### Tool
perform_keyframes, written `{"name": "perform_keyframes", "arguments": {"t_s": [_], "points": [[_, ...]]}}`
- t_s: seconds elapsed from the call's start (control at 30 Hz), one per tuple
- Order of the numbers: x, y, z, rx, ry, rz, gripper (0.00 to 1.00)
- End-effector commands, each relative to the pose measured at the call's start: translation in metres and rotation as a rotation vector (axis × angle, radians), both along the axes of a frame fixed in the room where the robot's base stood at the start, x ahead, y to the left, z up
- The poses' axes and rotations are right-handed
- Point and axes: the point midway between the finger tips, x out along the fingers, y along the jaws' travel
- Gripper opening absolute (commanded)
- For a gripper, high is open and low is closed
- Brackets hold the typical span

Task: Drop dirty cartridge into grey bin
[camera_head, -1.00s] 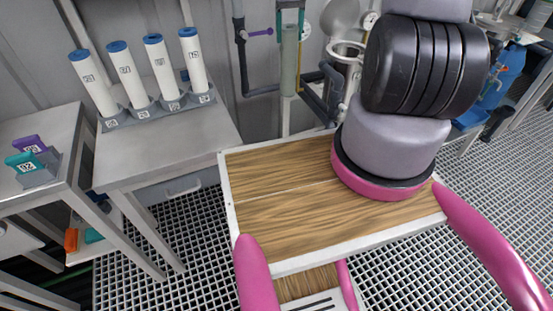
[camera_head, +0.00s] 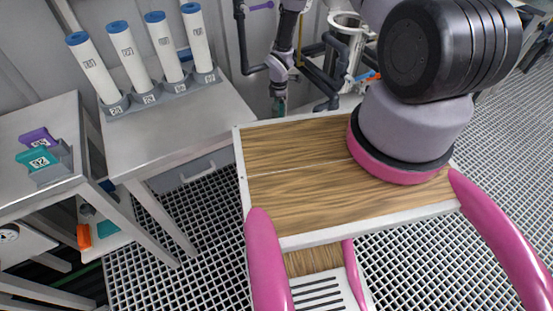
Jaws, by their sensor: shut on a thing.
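A grey box with a handle (camera_head: 197,171) shows partly below the steel table, left of my deck. I cannot tell whether it is the grey bin.
Several white cartridges with blue caps (camera_head: 127,62) stand in grey holders on the steel table (camera_head: 165,123). A side table at left holds a purple and a teal block (camera_head: 38,158). Dark pipes (camera_head: 324,80) and a steel vessel (camera_head: 345,25) stand behind the deck.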

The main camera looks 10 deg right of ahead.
Motion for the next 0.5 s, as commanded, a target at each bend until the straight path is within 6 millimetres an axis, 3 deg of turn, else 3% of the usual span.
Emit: {"name": "perform_keyframes", "arguments": {"t_s": [0.5], "points": [[-0.002,0.001,-0.053,0.000,0.000,0.031,0.00]]}}
